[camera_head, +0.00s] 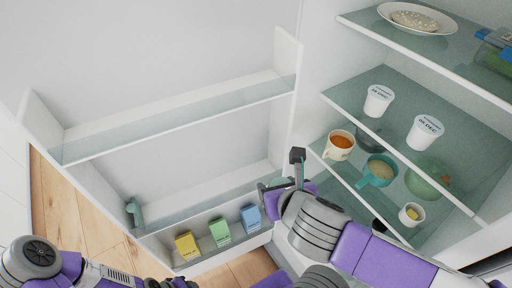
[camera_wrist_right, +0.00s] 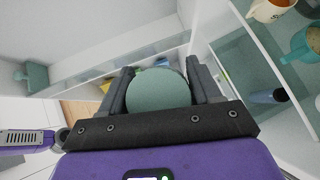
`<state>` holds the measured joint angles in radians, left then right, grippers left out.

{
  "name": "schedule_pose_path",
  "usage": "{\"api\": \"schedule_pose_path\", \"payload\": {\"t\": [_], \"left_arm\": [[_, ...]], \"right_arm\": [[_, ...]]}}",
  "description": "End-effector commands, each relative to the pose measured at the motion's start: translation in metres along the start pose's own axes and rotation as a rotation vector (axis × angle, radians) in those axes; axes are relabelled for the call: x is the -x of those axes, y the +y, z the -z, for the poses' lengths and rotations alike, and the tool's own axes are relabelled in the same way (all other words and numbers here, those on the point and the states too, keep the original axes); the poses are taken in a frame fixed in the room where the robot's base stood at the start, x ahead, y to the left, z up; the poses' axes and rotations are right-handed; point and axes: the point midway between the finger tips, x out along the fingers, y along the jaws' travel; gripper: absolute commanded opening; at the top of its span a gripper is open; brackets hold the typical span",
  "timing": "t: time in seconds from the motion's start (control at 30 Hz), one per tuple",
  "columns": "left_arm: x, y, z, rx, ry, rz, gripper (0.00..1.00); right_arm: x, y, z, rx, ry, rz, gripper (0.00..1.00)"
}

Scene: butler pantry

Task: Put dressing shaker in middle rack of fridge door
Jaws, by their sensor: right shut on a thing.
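My right gripper (camera_head: 282,178) is beside the right end of the fridge door's lower racks. In the right wrist view its two dark fingers (camera_wrist_right: 160,88) are shut on a round grey-green thing (camera_wrist_right: 158,92), seen end-on, likely the dressing shaker. In the head view the held thing is mostly hidden. The open fridge door (camera_head: 165,65) has an upper rack (camera_head: 180,120), a rack below it (camera_head: 200,200) and a bottom rack (camera_head: 215,255). My left gripper (camera_head: 165,284) is at the bottom edge, mostly cut off.
A teal item (camera_head: 134,211) stands at the door's left end. Yellow (camera_head: 187,246), green (camera_head: 220,232) and blue (camera_head: 251,218) cartons are in the bottom rack. The upper rack looks empty. Fridge shelves at right hold tubs (camera_head: 425,130), an orange-filled mug (camera_head: 341,143) and bowls.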

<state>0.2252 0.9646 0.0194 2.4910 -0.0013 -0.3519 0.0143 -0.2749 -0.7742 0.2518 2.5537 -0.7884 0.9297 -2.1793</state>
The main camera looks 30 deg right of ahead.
Motion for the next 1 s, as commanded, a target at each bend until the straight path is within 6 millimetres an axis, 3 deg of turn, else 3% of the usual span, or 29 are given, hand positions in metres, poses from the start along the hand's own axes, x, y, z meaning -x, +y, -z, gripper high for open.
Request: {"api": "schedule_pose_path", "payload": {"t": [0.07,0.5,0.6,0.7,0.87,1.0], "left_arm": [[0.01,0.004,0.0,-0.001,0.001,0.0,0.43],[-0.001,0.0,0.0,0.0,0.0,0.0,0.43],[-0.016,-0.006,0.001,-0.001,0.001,0.0,0.43],[-0.024,-0.009,0.001,0.0,0.0,0.0,0.43],[-0.027,-0.01,0.001,0.0,0.0,0.0,0.43],[-0.015,-0.005,0.001,0.0,0.0,0.0,0.43]], "right_arm": [[-0.013,-0.001,-0.016,-0.001,0.009,0.004,0.12],[-0.094,0.0,-0.086,-0.001,0.005,0.001,0.12],[-0.118,-0.001,-0.065,0.001,0.006,0.003,0.12],[-0.132,0.0,-0.056,0.001,0.005,0.001,0.12],[-0.141,0.0,-0.053,0.0,0.003,-0.001,0.12],[-0.142,0.0,-0.061,-0.002,0.047,-0.001,0.12]]}}
